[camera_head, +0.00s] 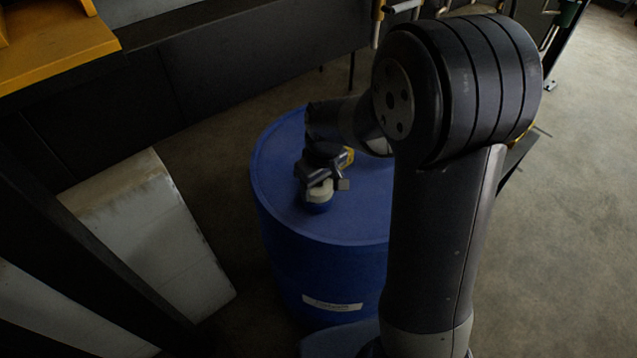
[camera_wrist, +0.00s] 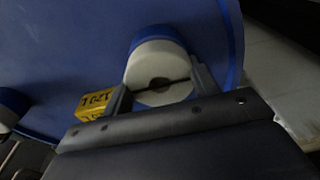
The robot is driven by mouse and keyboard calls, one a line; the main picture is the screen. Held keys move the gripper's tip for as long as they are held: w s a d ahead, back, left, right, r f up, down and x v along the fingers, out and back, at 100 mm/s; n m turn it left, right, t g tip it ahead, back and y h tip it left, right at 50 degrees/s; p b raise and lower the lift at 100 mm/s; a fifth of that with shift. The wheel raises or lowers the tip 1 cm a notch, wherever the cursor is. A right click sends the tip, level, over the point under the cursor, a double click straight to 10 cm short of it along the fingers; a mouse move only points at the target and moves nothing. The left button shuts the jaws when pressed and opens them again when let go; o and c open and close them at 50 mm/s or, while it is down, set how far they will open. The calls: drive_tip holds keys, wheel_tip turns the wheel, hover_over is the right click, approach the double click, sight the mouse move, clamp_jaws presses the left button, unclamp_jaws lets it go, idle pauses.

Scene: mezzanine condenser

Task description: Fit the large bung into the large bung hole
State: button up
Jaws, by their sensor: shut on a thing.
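The large bung (camera_head: 320,191) is a pale, off-white round plug, seen over the top of the blue drum (camera_head: 275,190). In the wrist view the bung (camera_wrist: 158,68) sits between the two fingers of my gripper (camera_wrist: 160,88), which is shut on its sides. The gripper also shows in the head view (camera_head: 322,184), low over the drum's top. A blue round collar (camera_wrist: 158,34) shows right behind the bung and seems in line with it. The bung hides the hole itself, and I cannot tell whether the bung is inside it or just above.
A yellow block marked 120 L (camera_wrist: 96,104) is beside my left finger. A second blue and white round piece (camera_wrist: 10,106) is at the wrist view's left edge. A pale panel (camera_head: 150,235) leans left of the drum. Floor is open at right.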

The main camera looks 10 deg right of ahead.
drive_tip(key=o, duration=1)
drive_tip(key=shift+s+d+f, duration=0.1)
drive_tip(key=shift+f, duration=0.25)
drive_tip(key=shift+o, duration=0.3)
drive_tip(key=shift+s, duration=0.1)
drive_tip(key=shift+r, duration=0.45)
wheel_tip(320, 180, up, 10)
drive_tip(key=shift+s+d+r, duration=0.25)
drive_tip(key=shift+d, duration=0.2)
